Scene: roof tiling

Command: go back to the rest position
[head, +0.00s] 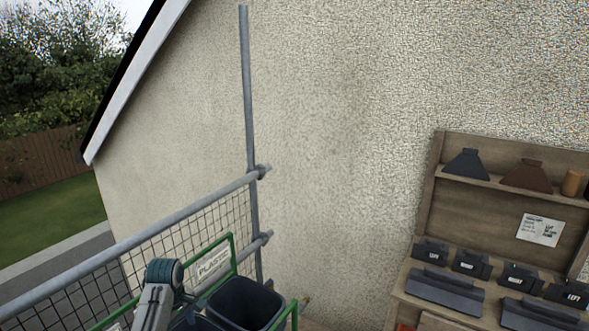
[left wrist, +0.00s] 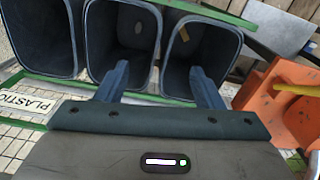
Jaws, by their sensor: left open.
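My left gripper (left wrist: 160,78) is open in the left wrist view, with its two dark fingers apart and nothing between them. It is over the near edge of a row of dark bins in a green frame. The middle bin (left wrist: 122,30) looks empty. The right bin (left wrist: 203,50) has a small yellow piece on its inner wall. In the head view part of my left arm shows at the bottom left, in front of the green frame (head: 232,252) and a dark bin (head: 245,303); the gripper's fingers cannot be made out there. My right gripper is in neither view.
A scaffold rail (head: 150,228) with wire mesh and a post (head: 249,100) stand by the rendered wall (head: 340,110). A wooden rack (head: 425,205) with dark tiles and labelled pieces is at the right. An orange object (left wrist: 262,100) stands right of the bins.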

